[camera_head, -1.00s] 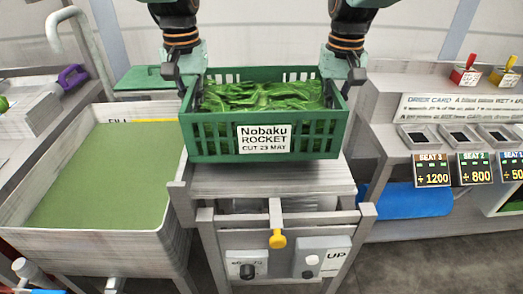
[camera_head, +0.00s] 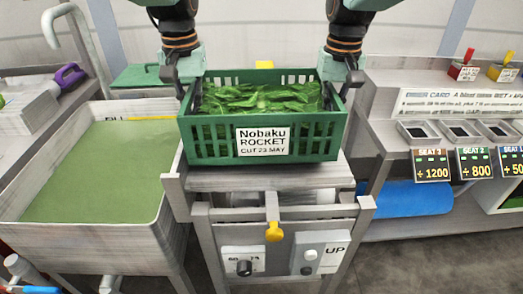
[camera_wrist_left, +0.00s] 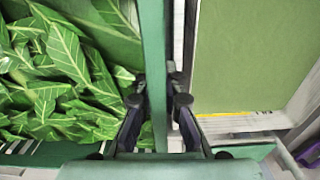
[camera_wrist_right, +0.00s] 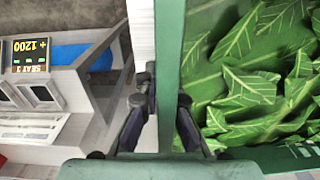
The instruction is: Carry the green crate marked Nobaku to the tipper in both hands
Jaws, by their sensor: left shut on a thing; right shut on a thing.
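The green crate (camera_head: 200,147) has slatted walls and a white front label reading Nobaku ROCKET, CUT 23 MAY. Green leaves (camera_head: 262,97) fill it, and it looks about level. My left gripper (camera_head: 182,90) is shut on its left side wall, which also shows between the fingers in the left wrist view (camera_wrist_left: 154,60). My right gripper (camera_head: 343,92) is shut on its right side wall, seen in the right wrist view (camera_wrist_right: 170,60). The grey stand with the UP panel (camera_head: 318,257), apparently the tipper, is under and in front of the crate. I cannot tell whether they touch.
A grey basin (camera_head: 80,238) with a green inside surface stands close on the left. On the right is a bench with seat displays (camera_head: 433,165) and a blue roll (camera_head: 415,198) below. A yellow-ended lever (camera_head: 274,232) sticks out of the stand's front.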

